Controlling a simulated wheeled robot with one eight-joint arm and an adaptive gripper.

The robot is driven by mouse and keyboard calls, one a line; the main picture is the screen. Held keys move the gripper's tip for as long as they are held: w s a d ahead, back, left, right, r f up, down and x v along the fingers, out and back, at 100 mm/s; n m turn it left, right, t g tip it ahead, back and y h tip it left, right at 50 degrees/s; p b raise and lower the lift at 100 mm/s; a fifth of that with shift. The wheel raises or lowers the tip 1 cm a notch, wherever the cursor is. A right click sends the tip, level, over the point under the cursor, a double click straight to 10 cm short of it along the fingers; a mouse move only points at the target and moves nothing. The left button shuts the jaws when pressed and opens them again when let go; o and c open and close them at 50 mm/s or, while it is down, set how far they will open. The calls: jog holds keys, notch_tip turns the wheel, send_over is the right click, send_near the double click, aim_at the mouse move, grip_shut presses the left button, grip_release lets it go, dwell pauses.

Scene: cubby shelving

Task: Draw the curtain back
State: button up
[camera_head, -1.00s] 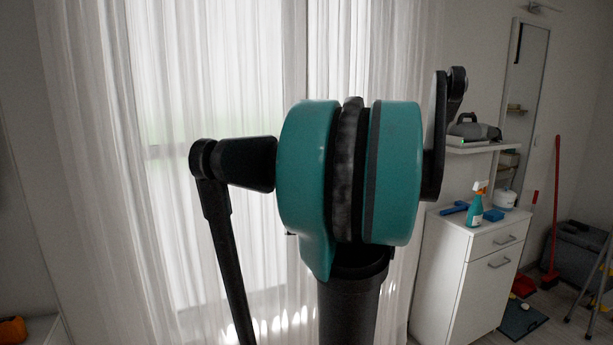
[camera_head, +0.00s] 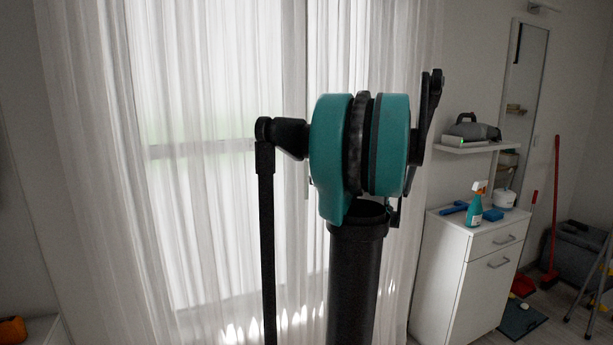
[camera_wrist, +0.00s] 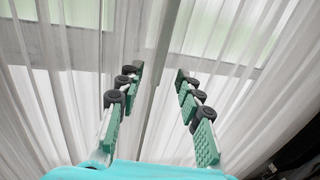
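The sheer white curtain (camera_head: 100,150) hangs in long folds over the bright window in the head view and reaches to the right behind my arm. In the wrist view the curtain (camera_wrist: 245,100) fills most of the background on both sides, and a grey vertical window bar shows through between the fingers. My gripper (camera_wrist: 158,72) is open, its two green-padded fingers apart and pointing at the curtain. No cloth is visibly pinched between them; whether a fingertip touches the curtain I cannot tell. In the head view my gripper is hidden behind my arm.
A white cabinet (camera_head: 458,275) stands right of the curtain, with a spray bottle (camera_head: 475,205) and blue items on top. A small shelf (camera_head: 478,148) holds a grey device above it. A red broom (camera_head: 553,215) and a ladder (camera_head: 600,285) stand farther right.

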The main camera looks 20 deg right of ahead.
send_over(306, 193)
jog(key=shift+w+d, duration=0.25)
jog(key=shift+w, duration=0.15)
grip_shut()
dwell(0.4)
